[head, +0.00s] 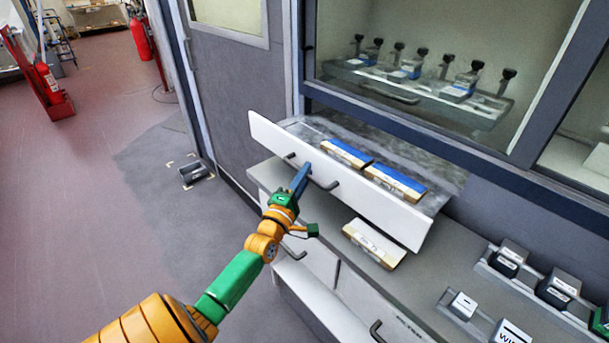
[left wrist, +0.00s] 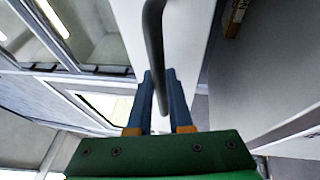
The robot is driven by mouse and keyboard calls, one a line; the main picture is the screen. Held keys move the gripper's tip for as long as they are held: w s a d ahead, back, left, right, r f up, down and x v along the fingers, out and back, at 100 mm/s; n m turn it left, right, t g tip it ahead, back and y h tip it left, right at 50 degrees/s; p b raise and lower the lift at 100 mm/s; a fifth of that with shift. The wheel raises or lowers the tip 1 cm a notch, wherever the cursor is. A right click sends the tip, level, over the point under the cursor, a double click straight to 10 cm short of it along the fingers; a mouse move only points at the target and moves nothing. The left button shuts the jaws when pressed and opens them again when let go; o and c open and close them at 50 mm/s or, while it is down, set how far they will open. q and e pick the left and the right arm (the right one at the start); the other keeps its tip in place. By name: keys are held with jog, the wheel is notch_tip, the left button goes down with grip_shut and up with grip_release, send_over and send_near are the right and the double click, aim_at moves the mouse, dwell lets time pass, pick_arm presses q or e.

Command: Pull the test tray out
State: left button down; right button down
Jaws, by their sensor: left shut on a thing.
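The test tray (head: 375,207) has a white front panel and a grey bed, and it stands out from the opening below the window. Two blocks with blue tops, one (head: 345,153) and another (head: 396,182), lie on it. My left gripper (head: 303,172) is shut on the tray's dark bar handle (head: 326,186). In the left wrist view, the handle (left wrist: 153,40) runs between the blue fingers (left wrist: 160,82) in front of the white panel. My right gripper is not in view.
A pale block (head: 374,243) lies on the grey counter below the tray. Dark-topped items (head: 508,258) stand on the counter at right. Several devices sit behind the window. Open floor (head: 110,200) lies to the left, with a fire extinguisher (head: 50,85) farther back.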

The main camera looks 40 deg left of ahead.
pick_arm(q)
jog(key=c, duration=1.1)
grip_release()
jog(key=v, duration=0.7)
jog(key=shift+b, duration=0.4)
